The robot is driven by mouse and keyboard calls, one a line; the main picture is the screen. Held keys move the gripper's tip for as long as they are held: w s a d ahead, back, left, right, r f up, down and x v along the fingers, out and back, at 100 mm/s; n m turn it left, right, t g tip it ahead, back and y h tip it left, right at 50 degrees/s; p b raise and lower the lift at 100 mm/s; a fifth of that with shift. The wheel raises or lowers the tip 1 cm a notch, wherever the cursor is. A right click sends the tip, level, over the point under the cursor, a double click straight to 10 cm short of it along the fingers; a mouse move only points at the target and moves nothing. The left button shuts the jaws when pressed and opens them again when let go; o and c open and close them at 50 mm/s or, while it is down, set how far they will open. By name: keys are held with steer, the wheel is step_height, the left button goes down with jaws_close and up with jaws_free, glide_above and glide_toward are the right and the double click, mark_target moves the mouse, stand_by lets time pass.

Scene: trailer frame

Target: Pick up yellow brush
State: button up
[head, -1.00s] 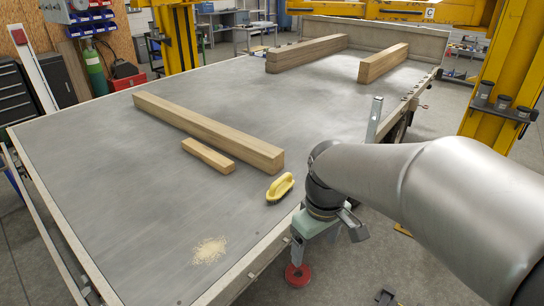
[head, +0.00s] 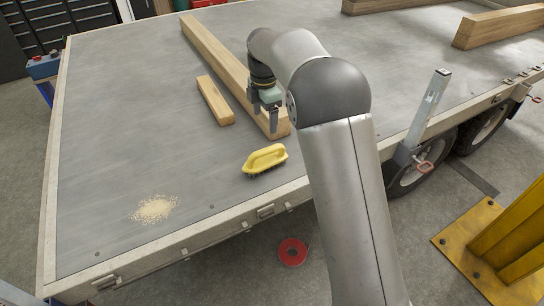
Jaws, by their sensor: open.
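The yellow brush (head: 265,158) lies bristles down on the grey trailer bed (head: 120,120), near the bed's front edge. It has a yellow handle and dark bristles. My gripper (head: 264,128) points down beyond the brush, over or beside the near end of the long wooden beam (head: 222,62). It is apart from the brush in the picture and holds nothing that I can see. Its exact height above the bed cannot be told.
A short wooden block (head: 214,100) lies left of the long beam. A sawdust pile (head: 154,209) lies left of the brush. An upright metal post (head: 428,110) stands at the bed's edge on the right. The bed left of the block is clear.

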mark_target(265, 150)
step_height(265, 150, down, 16)
steer(key=shift+s+a+f, duration=0.15)
steer(key=shift+f, duration=0.05)
steer(key=c, duration=1.1)
